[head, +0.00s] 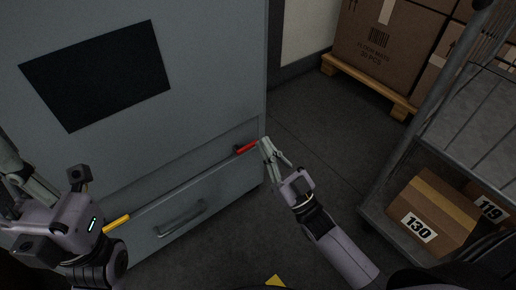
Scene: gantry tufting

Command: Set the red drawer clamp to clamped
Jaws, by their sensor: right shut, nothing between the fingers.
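The red drawer clamp (247,147) is a short red lever near the right edge of the grey cabinet (205,150), by the top corner of the drawer (160,215). My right gripper (263,142) is shut and empty, with its fingertips at the outer end of the red clamp; whether they touch it I cannot tell. A yellow clamp (117,224) sits further left along the drawer's top edge. My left gripper (15,190) is at the left edge of the view, and its fingers are partly cut off.
A drawer handle (181,218) juts from the drawer front. At right stands a wire cart (400,228) with boxes marked 130 (437,210) and 119 (490,205). Cartons (385,50) rest on a pallet (370,85) at the back. Dark floor (320,135) is free between cabinet and cart.

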